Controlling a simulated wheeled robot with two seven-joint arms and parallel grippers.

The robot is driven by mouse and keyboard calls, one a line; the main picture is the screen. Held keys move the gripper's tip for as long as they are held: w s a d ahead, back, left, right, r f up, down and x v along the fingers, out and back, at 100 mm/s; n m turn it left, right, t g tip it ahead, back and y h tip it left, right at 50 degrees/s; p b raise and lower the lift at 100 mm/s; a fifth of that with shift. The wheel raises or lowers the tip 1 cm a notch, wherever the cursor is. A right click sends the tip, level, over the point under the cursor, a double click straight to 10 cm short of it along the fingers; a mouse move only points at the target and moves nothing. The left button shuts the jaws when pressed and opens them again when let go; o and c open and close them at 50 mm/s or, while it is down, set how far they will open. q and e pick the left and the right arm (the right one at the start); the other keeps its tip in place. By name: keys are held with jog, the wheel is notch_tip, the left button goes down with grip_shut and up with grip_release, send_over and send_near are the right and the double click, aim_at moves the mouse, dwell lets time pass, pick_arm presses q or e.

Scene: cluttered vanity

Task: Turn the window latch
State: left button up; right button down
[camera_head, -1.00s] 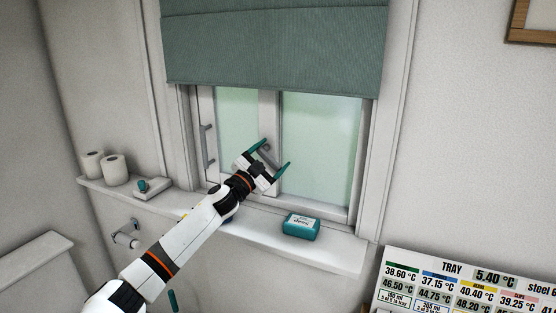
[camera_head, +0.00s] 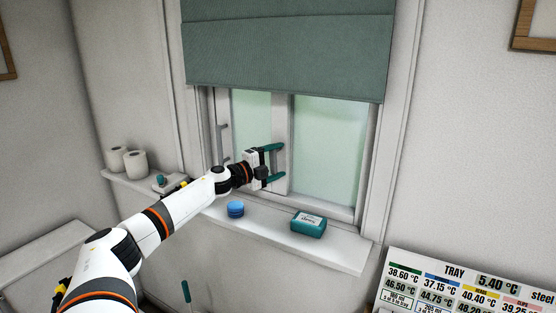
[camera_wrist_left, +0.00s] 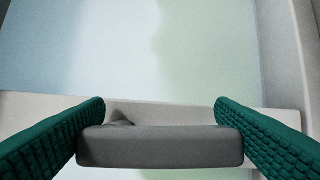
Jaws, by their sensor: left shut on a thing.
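The window latch, a dark grey bar handle (camera_wrist_left: 160,147), lies across the lower middle of the left wrist view, in front of the window frame. My left gripper (camera_head: 281,161) is at the window's middle upright in the head view, its teal fingers one above the other. In the left wrist view the ribbed teal fingers of this gripper (camera_wrist_left: 160,125) stand at the two ends of the bar, shut on it. In the head view the latch is small and hard to make out between the fingers.
A teal soap box (camera_head: 308,224) and a blue round jar (camera_head: 235,209) stand on the sill (camera_head: 340,247) below my left arm. Toilet rolls (camera_head: 135,161) stand at the left. A green blind (camera_head: 285,50) hangs above.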

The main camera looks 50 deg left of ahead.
pick_arm(q)
jog(key=shift+a+m, duration=0.1)
jog(key=shift+m, duration=0.3)
jog(key=o, duration=1.4)
jog(key=shift+a, duration=0.1)
jog(key=shift+c, duration=0.2)
jog(key=shift+s+f, duration=0.1)
